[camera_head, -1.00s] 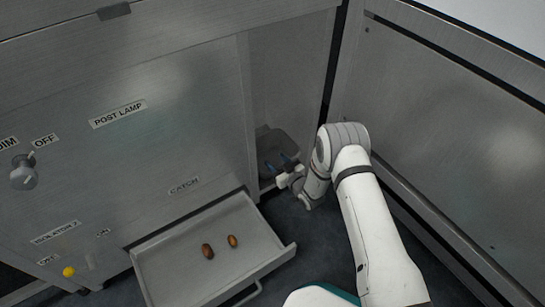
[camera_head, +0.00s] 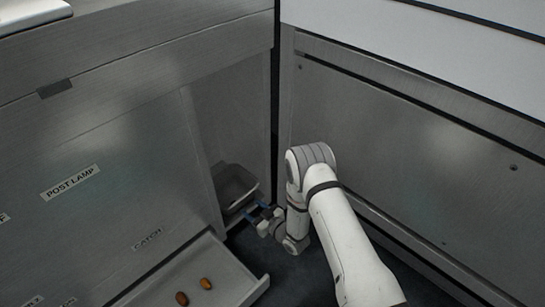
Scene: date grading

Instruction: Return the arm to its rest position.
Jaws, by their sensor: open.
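My white arm reaches up from the lower right and bends down at its elbow, near the corner between the two metal cabinets. My gripper (camera_head: 264,215) hangs low at the arm's end, with blue-tipped fingers pointing left. It is open, and I see nothing between its fingers. It is close to a dark grey bin (camera_head: 235,188) set in a recess of the left cabinet. I cannot tell whether it touches the bin.
An open drawer (camera_head: 252,289) below the CATCH label holds two brown dates (camera_head: 182,299) (camera_head: 206,283). The left cabinet (camera_head: 110,130) and right cabinet (camera_head: 420,140) close in the corner. Dark floor (camera_head: 300,280) shows between them.

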